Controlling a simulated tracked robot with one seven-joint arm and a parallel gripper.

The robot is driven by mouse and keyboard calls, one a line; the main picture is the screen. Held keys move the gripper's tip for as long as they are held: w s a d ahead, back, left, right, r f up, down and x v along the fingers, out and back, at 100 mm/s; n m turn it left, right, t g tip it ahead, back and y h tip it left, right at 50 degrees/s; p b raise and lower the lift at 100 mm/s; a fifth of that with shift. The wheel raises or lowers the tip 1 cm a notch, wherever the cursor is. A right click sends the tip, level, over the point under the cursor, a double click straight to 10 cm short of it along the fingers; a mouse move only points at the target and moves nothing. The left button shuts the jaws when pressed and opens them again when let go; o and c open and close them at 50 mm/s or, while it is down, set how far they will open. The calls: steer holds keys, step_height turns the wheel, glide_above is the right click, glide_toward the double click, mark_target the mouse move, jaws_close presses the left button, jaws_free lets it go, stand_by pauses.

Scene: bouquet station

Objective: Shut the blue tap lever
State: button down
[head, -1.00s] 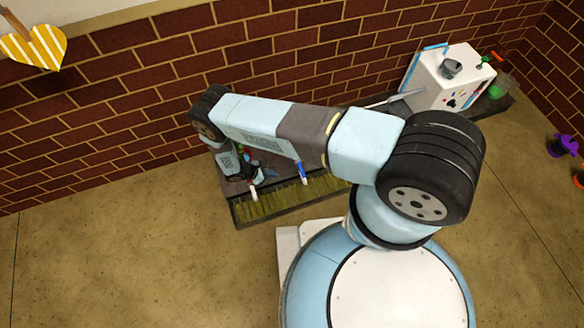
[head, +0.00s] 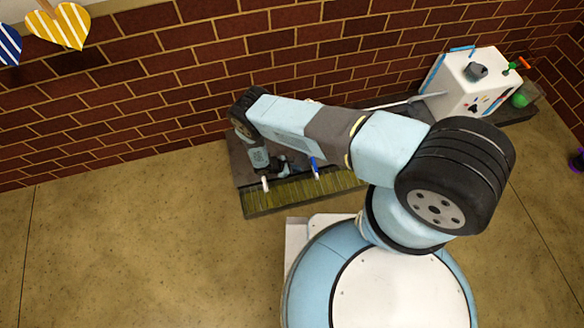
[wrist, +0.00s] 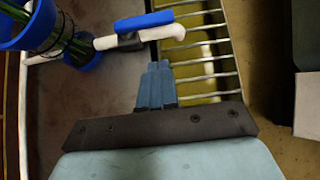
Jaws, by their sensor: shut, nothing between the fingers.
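The blue tap lever (wrist: 143,21) shows at the top of the wrist view, lying roughly along the white spout (wrist: 168,33) of its tap. The lever also shows in the head view (head: 315,164), just right of my gripper. My gripper (wrist: 153,66) is shut and empty, its blue fingertips just below the white spout in the wrist view. I cannot tell whether they touch it. In the head view my gripper (head: 281,167) is small, partly dark, and sits over the station between two white spouts.
A slatted drain grate (head: 300,190) runs along the station's front. A second white spout (head: 266,184) stands left. Blue containers (wrist: 28,20) with green stems are at the wrist view's upper left. A white box (head: 466,85) stands far right. A brick wall (head: 200,80) closes the back.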

mark_target(314, 165)
steer(key=x, duration=0.3)
steer(key=shift+d, duration=0.15)
steer(key=shift+w+d, duration=0.15)
steer(key=shift+d, duration=0.35)
steer(key=shift+w+d, duration=0.2)
steer(key=shift+d, duration=0.35)
steer(key=shift+w+d, duration=0.25)
steer(key=shift+d, duration=0.45)
